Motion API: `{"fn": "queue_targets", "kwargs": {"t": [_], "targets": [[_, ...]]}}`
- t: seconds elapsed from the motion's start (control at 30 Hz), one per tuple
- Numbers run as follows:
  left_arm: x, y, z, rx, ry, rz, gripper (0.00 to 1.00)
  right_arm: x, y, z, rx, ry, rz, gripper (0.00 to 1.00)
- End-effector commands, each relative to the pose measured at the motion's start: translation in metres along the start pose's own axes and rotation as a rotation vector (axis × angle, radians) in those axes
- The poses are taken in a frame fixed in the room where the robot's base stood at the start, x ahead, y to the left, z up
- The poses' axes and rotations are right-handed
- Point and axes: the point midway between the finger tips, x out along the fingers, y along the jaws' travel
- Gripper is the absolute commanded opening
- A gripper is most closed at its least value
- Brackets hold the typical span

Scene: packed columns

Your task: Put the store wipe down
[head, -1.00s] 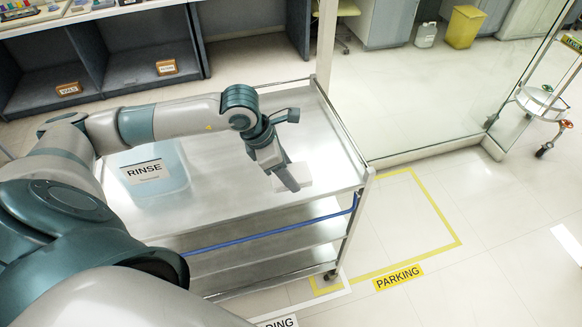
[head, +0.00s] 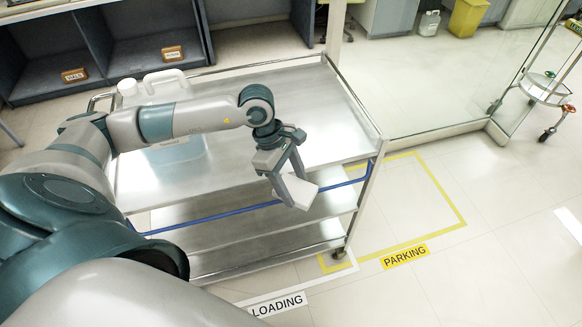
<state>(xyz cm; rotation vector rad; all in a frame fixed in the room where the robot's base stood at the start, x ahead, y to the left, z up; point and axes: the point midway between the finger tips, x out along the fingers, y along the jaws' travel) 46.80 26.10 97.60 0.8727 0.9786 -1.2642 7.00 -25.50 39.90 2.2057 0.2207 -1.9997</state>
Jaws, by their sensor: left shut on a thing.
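A white wipe (head: 302,189) shows as a small folded pad between the fingers of my left gripper (head: 292,190). The gripper is shut on it, with the fingers pointing down. In the picture the wipe lies over the near edge of the steel cart's top (head: 310,115), in front of the lower shelves. Its exact height and distance from the cart are hard to tell. Part of the wipe is hidden by the fingers. My right gripper is not in view.
A white jug (head: 165,82) stands on the cart top, partly hidden behind my left arm. A blue bar (head: 255,206) runs along the cart's near side. A glass partition stands at the right. Floor areas are marked PARKING (head: 405,257) and LOADING (head: 277,305).

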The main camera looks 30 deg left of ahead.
Motion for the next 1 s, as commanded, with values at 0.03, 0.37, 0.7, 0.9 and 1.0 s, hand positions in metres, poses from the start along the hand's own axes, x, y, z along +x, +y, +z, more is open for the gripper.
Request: {"fn": "queue_targets", "kwargs": {"t": [0.03, 0.37, 0.7, 0.9, 1.0], "targets": [[0.012, -0.002, 0.001, 0.071, -0.003, -0.028, 0.32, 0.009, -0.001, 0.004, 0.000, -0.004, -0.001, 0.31], [0.066, -0.028, 0.010, 0.713, -0.012, -0.272, 0.32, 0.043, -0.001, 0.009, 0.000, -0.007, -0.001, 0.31], [0.101, -0.050, 0.015, 1.381, -0.017, -0.535, 0.32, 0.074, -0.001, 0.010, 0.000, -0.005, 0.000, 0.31], [0.105, -0.054, 0.015, 1.547, -0.020, -0.610, 0.32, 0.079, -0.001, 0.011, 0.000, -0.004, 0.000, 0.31], [0.105, -0.054, 0.015, 1.568, -0.021, -0.620, 0.32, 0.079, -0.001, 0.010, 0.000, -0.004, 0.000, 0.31]]}}
